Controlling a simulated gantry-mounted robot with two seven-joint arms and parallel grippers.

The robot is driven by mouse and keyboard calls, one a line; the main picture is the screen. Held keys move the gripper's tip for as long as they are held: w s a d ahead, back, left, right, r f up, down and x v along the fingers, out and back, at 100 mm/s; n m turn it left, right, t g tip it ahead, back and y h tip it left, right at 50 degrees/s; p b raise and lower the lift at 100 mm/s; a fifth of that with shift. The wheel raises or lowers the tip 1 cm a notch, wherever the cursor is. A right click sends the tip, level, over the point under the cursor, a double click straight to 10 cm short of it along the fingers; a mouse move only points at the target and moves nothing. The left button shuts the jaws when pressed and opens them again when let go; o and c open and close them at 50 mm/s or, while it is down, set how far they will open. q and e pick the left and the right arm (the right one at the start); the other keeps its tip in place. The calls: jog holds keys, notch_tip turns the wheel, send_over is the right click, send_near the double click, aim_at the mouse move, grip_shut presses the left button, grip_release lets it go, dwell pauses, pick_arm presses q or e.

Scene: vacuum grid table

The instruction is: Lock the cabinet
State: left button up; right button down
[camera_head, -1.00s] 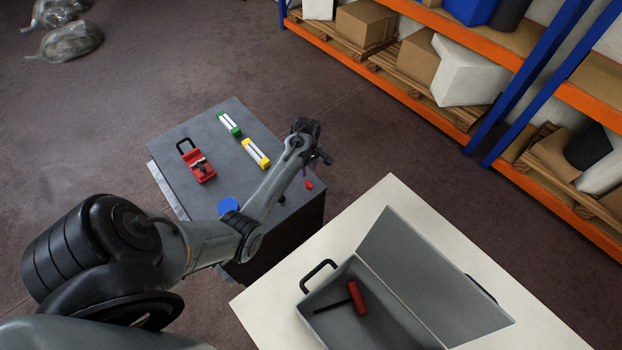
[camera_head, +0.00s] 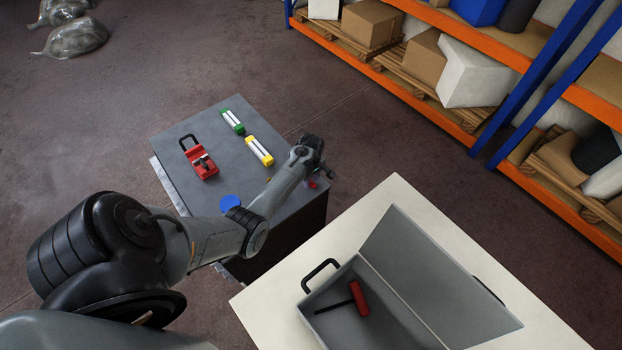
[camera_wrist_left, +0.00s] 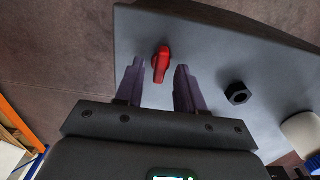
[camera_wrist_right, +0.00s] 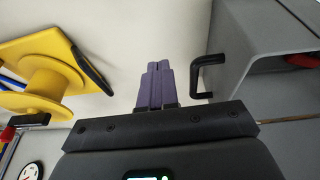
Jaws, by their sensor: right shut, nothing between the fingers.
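The cabinet (camera_head: 217,125) is a grey-topped box with dark sides. A small red knob (camera_head: 313,184) sits at its right edge, partly covered by my left wrist. In the left wrist view the red knob (camera_wrist_left: 161,64) stands on a grey panel, between the spread fingers of my left gripper (camera_wrist_left: 158,75). The fingers are open; I cannot tell whether they touch it. In the head view the left gripper (camera_head: 322,172) is at the cabinet's right edge. My right gripper (camera_wrist_right: 157,72) is shut and empty, and shows only in its own wrist view.
On the cabinet top are a red clamp-like object (camera_head: 199,160), a green piece (camera_head: 233,121), a yellow piece (camera_head: 260,151) and a blue disc (camera_head: 230,203). A pale table (camera_head: 262,297) holds an open grey toolbox (camera_head: 425,265) with a red-handled tool (camera_head: 359,298). Shelving (camera_head: 450,120) stands behind.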

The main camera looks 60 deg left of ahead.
pick_arm(q)
grip_shut()
